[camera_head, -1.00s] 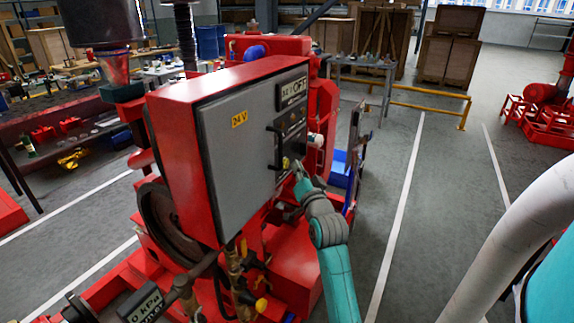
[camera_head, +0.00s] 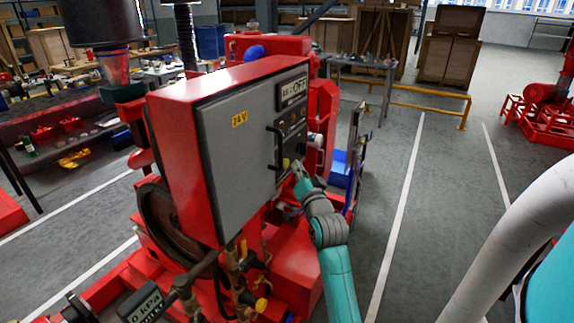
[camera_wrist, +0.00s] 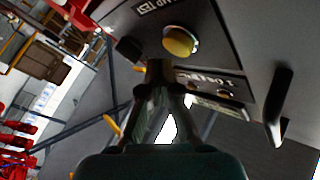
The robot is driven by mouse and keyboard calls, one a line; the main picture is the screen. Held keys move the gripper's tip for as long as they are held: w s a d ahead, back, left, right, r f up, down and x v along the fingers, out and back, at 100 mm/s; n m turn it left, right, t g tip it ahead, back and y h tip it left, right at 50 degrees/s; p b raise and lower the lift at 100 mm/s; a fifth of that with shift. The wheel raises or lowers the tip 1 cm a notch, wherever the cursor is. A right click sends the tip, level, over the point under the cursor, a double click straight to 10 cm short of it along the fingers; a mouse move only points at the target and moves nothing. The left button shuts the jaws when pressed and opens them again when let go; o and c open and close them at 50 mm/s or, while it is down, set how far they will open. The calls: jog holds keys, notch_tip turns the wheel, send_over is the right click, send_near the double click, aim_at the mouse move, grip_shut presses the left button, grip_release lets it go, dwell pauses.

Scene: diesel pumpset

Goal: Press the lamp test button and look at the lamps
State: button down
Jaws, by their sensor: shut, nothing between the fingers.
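A red control cabinet (camera_head: 180,152) with a grey door (camera_head: 236,158) stands on the red pumpset. A dark panel strip (camera_head: 291,132) runs down its right side with small round fittings, too small to tell if lit. In the wrist view a round yellow button (camera_wrist: 180,41) sits on the dark panel beside an upside-down label (camera_wrist: 158,5) that seems to read LAMP. My gripper (camera_head: 297,167) is shut and empty at the lower panel. In the wrist view its fingertips (camera_wrist: 160,70) are just below the button; I cannot tell if they touch it.
A black door handle (camera_wrist: 277,105) stands out near my gripper; it also shows in the head view (camera_head: 275,148). A display (camera_head: 292,91) reading OFF sits on top of the panel. Open grey floor (camera_head: 430,200) lies to the right. A yellow rail (camera_head: 430,92) stands behind.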

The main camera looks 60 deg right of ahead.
jog(key=shift+w, duration=0.15)
jog(key=shift+w, duration=0.3)
jog(key=shift+w, duration=0.4)
dwell(0.7)
jog(key=shift+s, duration=0.15)
dwell(0.3)
jog(key=shift+s, duration=0.7)
jog(key=s, duration=0.5)
jog(key=shift+d, duration=0.2)
dwell(0.9)
